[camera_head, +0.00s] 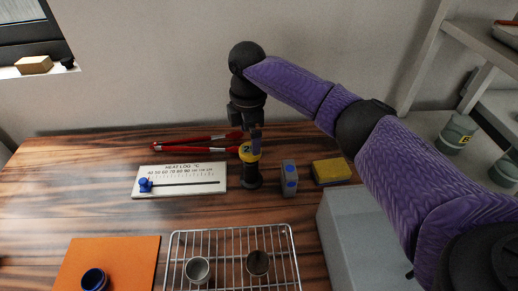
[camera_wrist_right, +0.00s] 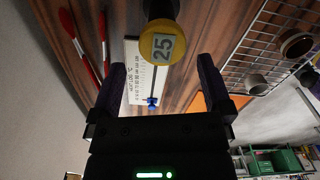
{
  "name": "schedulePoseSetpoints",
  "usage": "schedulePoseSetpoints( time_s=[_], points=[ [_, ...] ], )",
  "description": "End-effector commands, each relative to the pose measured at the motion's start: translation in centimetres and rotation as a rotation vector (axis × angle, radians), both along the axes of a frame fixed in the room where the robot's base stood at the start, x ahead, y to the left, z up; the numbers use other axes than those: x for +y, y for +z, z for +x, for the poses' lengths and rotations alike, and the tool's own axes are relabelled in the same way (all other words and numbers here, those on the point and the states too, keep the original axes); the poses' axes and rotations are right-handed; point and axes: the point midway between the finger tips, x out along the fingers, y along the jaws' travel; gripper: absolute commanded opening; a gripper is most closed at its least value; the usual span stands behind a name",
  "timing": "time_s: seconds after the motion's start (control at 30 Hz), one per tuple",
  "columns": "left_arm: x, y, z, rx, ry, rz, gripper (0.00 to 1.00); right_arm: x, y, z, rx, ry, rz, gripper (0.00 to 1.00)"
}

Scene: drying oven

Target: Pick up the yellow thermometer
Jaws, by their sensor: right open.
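The yellow thermometer (camera_head: 250,151) has a round yellow dial on a dark upright body and stands on the wooden table. In the right wrist view its dial (camera_wrist_right: 162,44) reads 25 and lies just beyond the fingertips, roughly centred between them. My right gripper (camera_head: 248,132) is at the thermometer's top, coming from behind and above. Its purple fingers (camera_wrist_right: 161,66) are spread apart with nothing between them. One finger partly overlaps the dial in the head view, and I cannot tell whether they touch. My left gripper is not in view.
Red tongs (camera_head: 190,143) and a heat log board (camera_head: 180,191) lie left. A grey block (camera_head: 289,178) and yellow sponge (camera_head: 332,171) stand right. In front are a wire rack (camera_head: 233,233) with two cups, an orange mat (camera_head: 130,255) with a blue cup, and a grey box (camera_head: 355,235).

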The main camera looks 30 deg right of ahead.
Motion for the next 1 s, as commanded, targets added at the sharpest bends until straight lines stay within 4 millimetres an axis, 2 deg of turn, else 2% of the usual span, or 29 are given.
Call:
schedulePoseSetpoints(
  time_s=[0.03,0.37,0.43,0.6,1.0],
  points=[
    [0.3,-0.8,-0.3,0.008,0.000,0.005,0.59,0.0,-1.6,0.0,0.005,-0.001,-0.001,1.00],
    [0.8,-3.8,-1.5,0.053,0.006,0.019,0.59,0.0,-7.8,-0.2,0.005,-0.003,-0.001,1.00],
    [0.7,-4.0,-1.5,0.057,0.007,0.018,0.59,0.0,-8.3,-0.2,0.002,-0.004,-0.001,1.00],
    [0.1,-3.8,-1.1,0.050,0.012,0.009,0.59,0.1,-7.9,-0.2,-0.001,-0.003,0.000,1.00],
    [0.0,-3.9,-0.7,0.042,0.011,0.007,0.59,0.1,-7.9,-0.2,0.000,-0.003,0.000,0.16]
  ],
)
